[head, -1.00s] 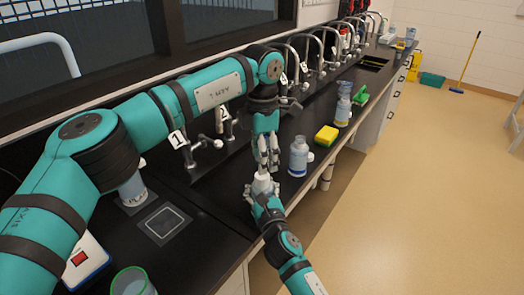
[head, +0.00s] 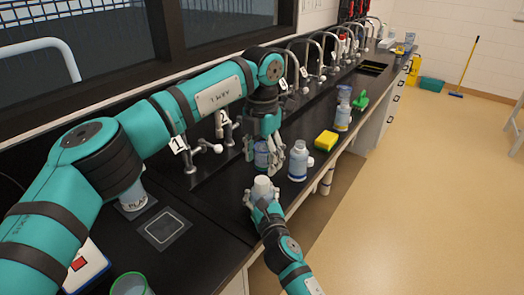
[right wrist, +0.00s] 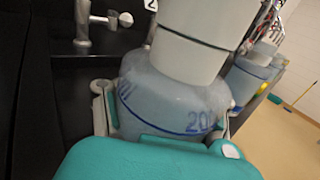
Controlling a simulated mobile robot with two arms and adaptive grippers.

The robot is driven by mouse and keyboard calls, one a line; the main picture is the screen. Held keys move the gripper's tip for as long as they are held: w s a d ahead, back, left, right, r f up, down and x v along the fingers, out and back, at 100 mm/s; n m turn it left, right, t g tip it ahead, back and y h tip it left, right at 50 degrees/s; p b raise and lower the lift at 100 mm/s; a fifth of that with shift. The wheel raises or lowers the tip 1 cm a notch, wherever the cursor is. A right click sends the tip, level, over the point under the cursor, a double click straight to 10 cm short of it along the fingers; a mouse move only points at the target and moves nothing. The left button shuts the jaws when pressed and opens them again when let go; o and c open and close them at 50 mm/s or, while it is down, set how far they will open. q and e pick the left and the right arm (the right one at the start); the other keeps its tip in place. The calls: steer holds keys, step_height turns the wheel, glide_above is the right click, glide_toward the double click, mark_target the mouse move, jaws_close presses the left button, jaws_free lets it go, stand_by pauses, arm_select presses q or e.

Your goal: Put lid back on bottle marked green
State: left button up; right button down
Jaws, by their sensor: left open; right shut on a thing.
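My right gripper (head: 262,198) is shut around a translucent bottle (right wrist: 165,105) at the counter's front edge. The bottle has blue graduations reading 200 in the right wrist view; no green mark shows on it. A wide white lid (right wrist: 195,42) sits on its top, also seen in the head view (head: 262,182). My left gripper (head: 263,163) is open and empty, fingers down, above and behind this lid, apart from it. A blue-tinted container (head: 261,153) stands behind its fingers, partly hidden.
A white-capped bottle (head: 298,161) stands close on the right, with a small white piece (head: 310,162) beside it. Farther along are a yellow sponge (head: 326,141) and another bottle (head: 343,115). A green-rimmed beaker (head: 130,284) stands front left. Taps (head: 190,152) line the back.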

mark_target(262, 180)
arm_select(q)
step_height(262, 180, down, 6)
steer(key=shift+f, duration=0.1)
stand_by(0.4)
jaws_close()
steer(key=shift+o, duration=0.6)
jaws_free()
step_height(262, 180, up, 12)
arm_select(e)
steer(key=shift+c, duration=1.7)
jaws_free()
